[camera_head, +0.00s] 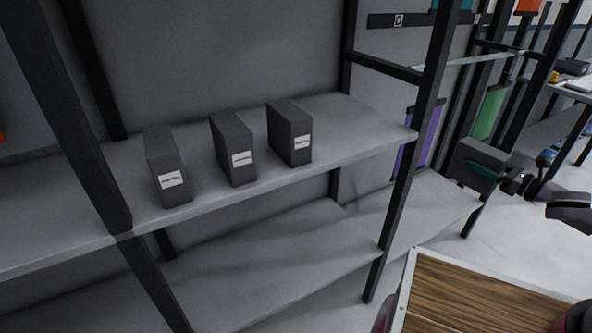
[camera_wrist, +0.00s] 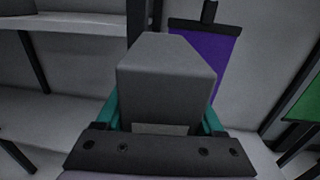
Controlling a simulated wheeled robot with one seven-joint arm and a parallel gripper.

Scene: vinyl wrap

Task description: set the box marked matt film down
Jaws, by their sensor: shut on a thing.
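My gripper (camera_head: 497,177) is at the right of the head view, shut on a dark grey box (camera_head: 474,158). The box is held in the air, to the right of the shelf unit. In the wrist view the held box (camera_wrist: 165,80) fills the middle, between the teal fingers. A pale label edge shows low on it, but its text cannot be read. Three similar dark boxes stand upright on the shelf: a left one (camera_head: 166,165), a middle one (camera_head: 232,148) and a right one (camera_head: 289,133). Their white labels are too small to read.
The grey shelf (camera_head: 350,117) has bare room right of the three boxes and at far left. A black post (camera_head: 406,165) stands between the shelf and my gripper. A lower shelf (camera_head: 270,265) is empty. A wood-topped surface (camera_head: 470,295) is in front.

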